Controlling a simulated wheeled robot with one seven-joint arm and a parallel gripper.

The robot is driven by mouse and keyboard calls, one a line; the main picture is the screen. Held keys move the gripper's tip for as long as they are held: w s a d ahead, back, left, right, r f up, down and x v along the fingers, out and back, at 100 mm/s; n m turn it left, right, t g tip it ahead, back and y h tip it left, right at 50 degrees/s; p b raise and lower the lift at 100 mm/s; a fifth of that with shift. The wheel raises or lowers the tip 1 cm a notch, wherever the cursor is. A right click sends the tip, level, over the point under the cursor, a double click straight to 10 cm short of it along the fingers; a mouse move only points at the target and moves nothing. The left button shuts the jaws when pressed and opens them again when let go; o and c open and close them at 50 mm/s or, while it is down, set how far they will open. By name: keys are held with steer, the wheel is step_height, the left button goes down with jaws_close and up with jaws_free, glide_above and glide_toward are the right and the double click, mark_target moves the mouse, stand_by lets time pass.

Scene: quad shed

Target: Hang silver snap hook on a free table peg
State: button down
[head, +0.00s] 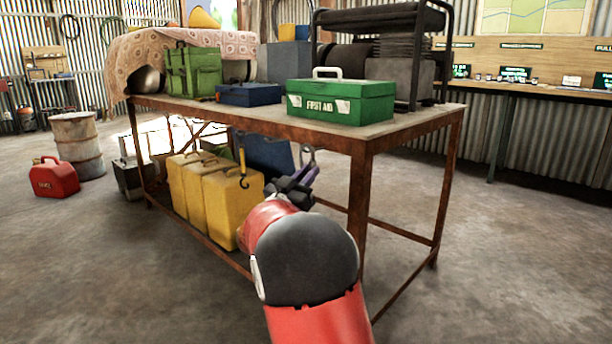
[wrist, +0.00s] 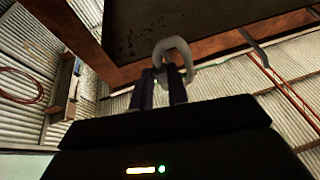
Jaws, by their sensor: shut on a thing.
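My gripper (head: 300,182) is shut on the silver snap hook (head: 308,157), just in front of the table's front rail and below the tabletop. In the wrist view the purple fingers (wrist: 163,88) hold the grey, curved hook (wrist: 174,48) pointing up, near the rusty table edge. A yellow strap with a dark hook (head: 242,168) hangs from the table's front edge, left of my gripper. A grey bent piece (wrist: 257,50) at the table edge in the wrist view may be a peg or another hanging hook; I cannot tell. No free peg shows clearly.
A red fuel can (head: 54,178) is on the left. The front floor is open.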

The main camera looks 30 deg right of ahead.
stand_by(0.3)
steer(key=c, duration=1.3)
jaws_free()
